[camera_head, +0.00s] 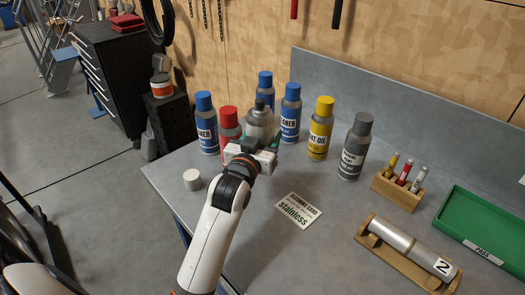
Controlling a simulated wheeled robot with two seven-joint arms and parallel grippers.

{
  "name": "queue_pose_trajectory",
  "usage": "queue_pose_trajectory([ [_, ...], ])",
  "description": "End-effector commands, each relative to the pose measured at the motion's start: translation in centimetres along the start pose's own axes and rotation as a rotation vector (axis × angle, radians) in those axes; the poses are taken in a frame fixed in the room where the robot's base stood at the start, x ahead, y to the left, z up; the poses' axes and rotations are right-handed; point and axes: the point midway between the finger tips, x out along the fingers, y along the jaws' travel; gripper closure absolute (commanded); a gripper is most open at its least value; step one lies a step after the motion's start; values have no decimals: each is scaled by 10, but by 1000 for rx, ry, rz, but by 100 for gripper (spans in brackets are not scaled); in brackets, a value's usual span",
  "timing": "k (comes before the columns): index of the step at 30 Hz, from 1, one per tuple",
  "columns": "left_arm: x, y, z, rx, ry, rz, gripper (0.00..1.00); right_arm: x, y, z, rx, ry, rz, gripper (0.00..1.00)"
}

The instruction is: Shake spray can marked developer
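A pale grey-white spray can (259,121) with a dark nozzle and no cap is upright, or nearly so, among the other cans. My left gripper (257,141) is around its body, with a finger on each side, and appears shut on it. The gripper hides its lower part, so I cannot read its label or tell whether its base touches the bench. A loose white cap (192,180) lies on the bench to the left. My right gripper is not in view.
Blue cans (207,124), a red can (230,122), a yellow can (320,130) and a grey can (355,148) stand close by. A card (298,210), a marker holder (398,192), a cylinder cradle (376,248) and a green tray (459,218) occupy the right side.

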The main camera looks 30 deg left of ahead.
Motion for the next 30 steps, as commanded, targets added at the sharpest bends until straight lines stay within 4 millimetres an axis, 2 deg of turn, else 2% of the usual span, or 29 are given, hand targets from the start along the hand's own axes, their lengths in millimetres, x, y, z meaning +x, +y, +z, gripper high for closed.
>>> queue_pose_trajectory([
  [1,0,0,11,0,-6,0,76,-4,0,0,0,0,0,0],
  [15,0,0,78,0,-2,0,76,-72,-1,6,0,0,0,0],
  [18,0,0,83,0,-2,0,76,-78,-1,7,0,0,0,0],
  [26,0,0,84,0,-6,0,76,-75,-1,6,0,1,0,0],
  [28,0,0,132,-1,-26,-1,76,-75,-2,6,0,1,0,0],
  [29,0,0,144,0,-23,-1,76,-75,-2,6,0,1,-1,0],
  [30,0,0,146,1,-12,-1,76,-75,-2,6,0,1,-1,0],
])
